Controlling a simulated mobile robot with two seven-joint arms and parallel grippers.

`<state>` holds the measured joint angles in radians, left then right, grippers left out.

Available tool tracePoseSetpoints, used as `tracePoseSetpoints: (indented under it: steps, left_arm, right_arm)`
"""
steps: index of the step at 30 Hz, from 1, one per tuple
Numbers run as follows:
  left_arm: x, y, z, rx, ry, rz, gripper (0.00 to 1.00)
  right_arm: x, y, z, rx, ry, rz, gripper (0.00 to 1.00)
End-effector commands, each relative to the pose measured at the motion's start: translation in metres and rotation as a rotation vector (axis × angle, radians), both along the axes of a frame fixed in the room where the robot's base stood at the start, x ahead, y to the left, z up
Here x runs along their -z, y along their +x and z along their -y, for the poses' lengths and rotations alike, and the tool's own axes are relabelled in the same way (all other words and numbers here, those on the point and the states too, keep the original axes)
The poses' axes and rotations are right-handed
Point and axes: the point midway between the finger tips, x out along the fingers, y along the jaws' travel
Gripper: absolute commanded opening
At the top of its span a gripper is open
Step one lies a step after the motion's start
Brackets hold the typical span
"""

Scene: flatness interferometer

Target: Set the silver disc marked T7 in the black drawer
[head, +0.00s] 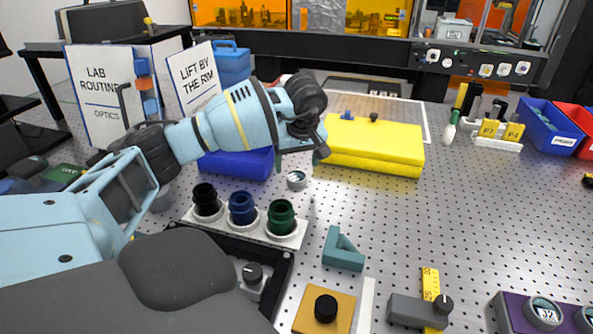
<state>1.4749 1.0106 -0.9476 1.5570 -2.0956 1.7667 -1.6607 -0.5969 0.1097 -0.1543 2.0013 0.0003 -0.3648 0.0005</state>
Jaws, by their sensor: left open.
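A small silver disc (297,180) with a pale, unreadable marking lies on the perforated metal table, in front of the blue bin and the yellow block. I cannot confirm that it reads T7. My left gripper (301,157) is open, pointing down just above and behind this disc, with nothing visible between its fingers. A black open-topped frame (286,272), possibly the black drawer, is at the lower middle, partly hidden by my own arm and body. My right gripper is not in view.
A white holder with black, blue and green cylinders (282,217) stands between disc and black frame. A yellow block (375,145) is right of the gripper. A teal bracket (343,250) lies in front. A purple block (513,318) holds discs, one marked J2. Table centre-right is clear.

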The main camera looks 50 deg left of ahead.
Motion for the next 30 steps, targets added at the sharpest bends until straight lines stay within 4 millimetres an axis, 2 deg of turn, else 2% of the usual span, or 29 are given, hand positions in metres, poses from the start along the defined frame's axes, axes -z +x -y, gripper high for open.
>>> tracePoseSetpoints:
  steps: [10, 20, 30]
  left_arm:
    - [0.042, 0.009, -0.009, 0.0, 0.0, -0.002, 0.75]
    - [0.047, 0.01, -0.011, 0.001, 0.0, 0.0, 0.75]
    - [0.047, 0.01, -0.011, 0.001, 0.0, 0.0, 0.31]
  right_arm:
    - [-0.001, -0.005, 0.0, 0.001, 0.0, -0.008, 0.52]
    - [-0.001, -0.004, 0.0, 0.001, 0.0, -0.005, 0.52]
    - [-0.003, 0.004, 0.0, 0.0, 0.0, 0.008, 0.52]
